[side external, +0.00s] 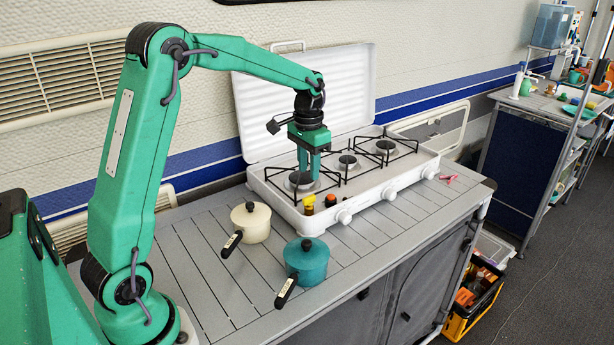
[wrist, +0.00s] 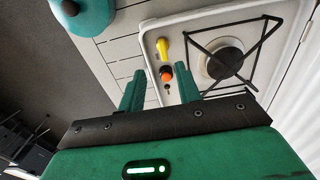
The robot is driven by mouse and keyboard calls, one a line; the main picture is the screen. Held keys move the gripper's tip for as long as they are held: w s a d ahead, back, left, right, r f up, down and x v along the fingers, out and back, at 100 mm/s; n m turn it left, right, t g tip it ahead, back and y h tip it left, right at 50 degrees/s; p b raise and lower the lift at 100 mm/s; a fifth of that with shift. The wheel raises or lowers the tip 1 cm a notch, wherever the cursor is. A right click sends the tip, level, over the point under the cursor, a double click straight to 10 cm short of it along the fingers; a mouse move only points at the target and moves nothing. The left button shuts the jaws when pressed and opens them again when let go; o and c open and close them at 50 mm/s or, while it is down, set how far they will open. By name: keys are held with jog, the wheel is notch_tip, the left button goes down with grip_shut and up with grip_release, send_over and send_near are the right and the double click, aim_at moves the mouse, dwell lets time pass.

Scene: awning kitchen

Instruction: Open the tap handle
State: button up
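A small yellow lever (wrist: 163,48), which looks like the tap handle, stands at the end of the white stove. An orange and black knob (wrist: 166,74) sits close beside it. My gripper (side external: 309,178) points down over the left burner, behind these parts. In the wrist view my gripper (wrist: 160,88) has its two green fingers apart with nothing between them, and the knob and lever lie just beyond the tips.
The white stove (side external: 365,204) has black pan supports and an upright lid (side external: 300,90) behind. A cream pot (side external: 252,222) and a teal pot (side external: 306,263) stand on the grey slatted counter (side external: 190,265). A pink object (side external: 449,178) lies to the right.

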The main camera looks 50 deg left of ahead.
aim_at(309, 197)
jog(key=shift+w+a+f, duration=0.25)
jog(key=shift+a+f, duration=0.05)
jog(key=shift+f, duration=0.1)
jog(key=shift+f, duration=0.1)
jog(key=shift+f, duration=3.8)
jog(key=shift+c, duration=0.4)
grip_shut()
